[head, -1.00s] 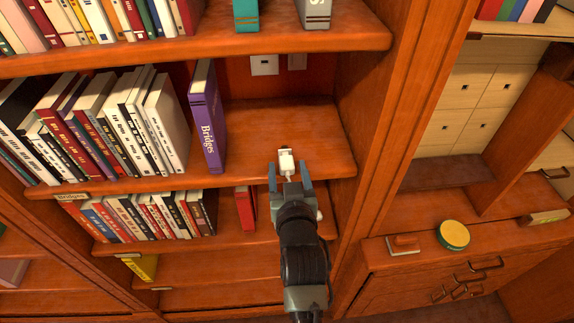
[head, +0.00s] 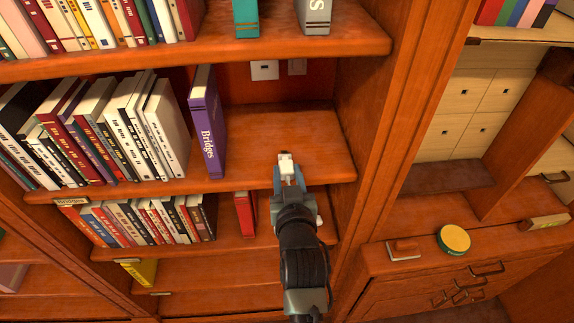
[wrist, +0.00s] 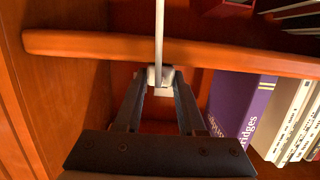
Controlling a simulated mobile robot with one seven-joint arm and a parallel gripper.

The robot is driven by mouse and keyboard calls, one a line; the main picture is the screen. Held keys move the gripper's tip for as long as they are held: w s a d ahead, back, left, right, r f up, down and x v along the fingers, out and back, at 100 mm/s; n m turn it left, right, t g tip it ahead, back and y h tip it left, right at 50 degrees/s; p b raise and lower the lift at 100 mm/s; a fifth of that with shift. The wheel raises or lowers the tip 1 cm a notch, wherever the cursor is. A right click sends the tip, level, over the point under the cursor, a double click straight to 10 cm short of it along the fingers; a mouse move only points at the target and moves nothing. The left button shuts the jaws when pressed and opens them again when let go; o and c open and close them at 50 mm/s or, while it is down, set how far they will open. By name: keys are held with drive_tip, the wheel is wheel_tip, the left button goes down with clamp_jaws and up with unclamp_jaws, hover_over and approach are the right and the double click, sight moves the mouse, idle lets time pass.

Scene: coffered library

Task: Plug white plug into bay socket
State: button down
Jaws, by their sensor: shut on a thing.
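The white plug (head: 286,158) is between the fingertips of my gripper (head: 287,172), above the front part of the middle shelf. In the wrist view my gripper (wrist: 160,82) is shut on the plug (wrist: 162,73), with a finger on each side. A white cable (wrist: 159,28) runs from it to the top of that view. A white wall socket (head: 264,70) is on the back panel of the bay, beyond and slightly left of the plug. The plug is well apart from the socket. The plug's far end is hard to make out.
The upper shelf (head: 200,52) overhangs, and an upright panel (head: 370,110) bounds the right.

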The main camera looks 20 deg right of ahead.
drive_tip(key=shift+r+p, duration=1.15)
drive_tip(key=shift+r, duration=0.35)
